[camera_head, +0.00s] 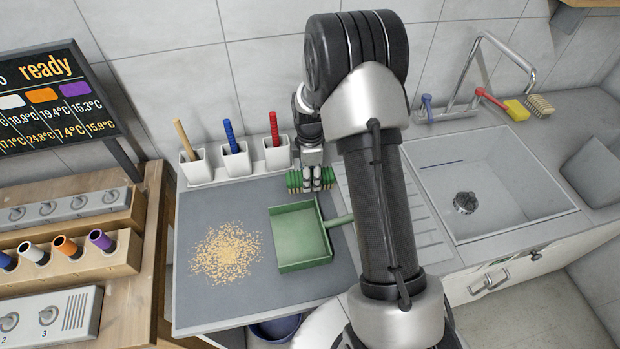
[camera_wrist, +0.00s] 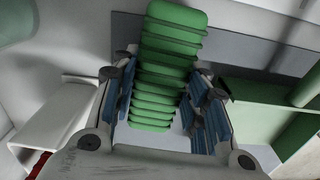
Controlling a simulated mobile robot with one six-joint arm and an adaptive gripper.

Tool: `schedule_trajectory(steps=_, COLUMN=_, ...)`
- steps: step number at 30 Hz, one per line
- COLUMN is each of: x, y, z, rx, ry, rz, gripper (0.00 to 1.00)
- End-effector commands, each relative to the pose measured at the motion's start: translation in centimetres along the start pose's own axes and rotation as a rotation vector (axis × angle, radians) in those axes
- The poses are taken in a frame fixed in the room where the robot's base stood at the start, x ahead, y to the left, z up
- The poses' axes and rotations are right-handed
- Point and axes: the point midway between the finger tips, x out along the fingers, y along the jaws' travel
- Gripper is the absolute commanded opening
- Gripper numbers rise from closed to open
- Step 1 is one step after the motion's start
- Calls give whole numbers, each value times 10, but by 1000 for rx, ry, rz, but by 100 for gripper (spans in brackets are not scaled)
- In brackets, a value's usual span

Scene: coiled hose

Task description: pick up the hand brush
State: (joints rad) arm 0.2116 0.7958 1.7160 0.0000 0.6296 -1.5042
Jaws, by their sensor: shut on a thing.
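The hand brush (camera_head: 294,181) is green and shows on both sides of my gripper (camera_head: 318,182), behind the dustpan. In the wrist view the ribbed green brush (camera_wrist: 165,62) runs between the two fingers of my gripper (camera_wrist: 160,108). The fingers are shut on it. Its middle is partly hidden by the fingers in the head view. I cannot tell whether it touches the counter. The green dustpan (camera_head: 300,238) lies on the grey mat just in front of the brush, its handle pointing right under my arm.
The grey mat (camera_head: 200,305) holds a pile of tan crumbs (camera_head: 226,252) left of the dustpan. White cups (camera_head: 236,160) with coloured handles stand along the wall. A sink (camera_head: 500,185) is at right. A wooden rack (camera_head: 75,265) and a display (camera_head: 55,95) are at left.

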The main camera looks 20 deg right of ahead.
Motion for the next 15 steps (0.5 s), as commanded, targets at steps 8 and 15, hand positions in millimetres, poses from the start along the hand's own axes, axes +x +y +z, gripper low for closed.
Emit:
schedule_trajectory(steps=8, x=-14, y=1, z=0, rx=0, ry=0, rz=2, gripper=15)
schedule_trajectory(steps=15, x=-66, y=1, z=0, rx=0, ry=0, rz=6, gripper=15)
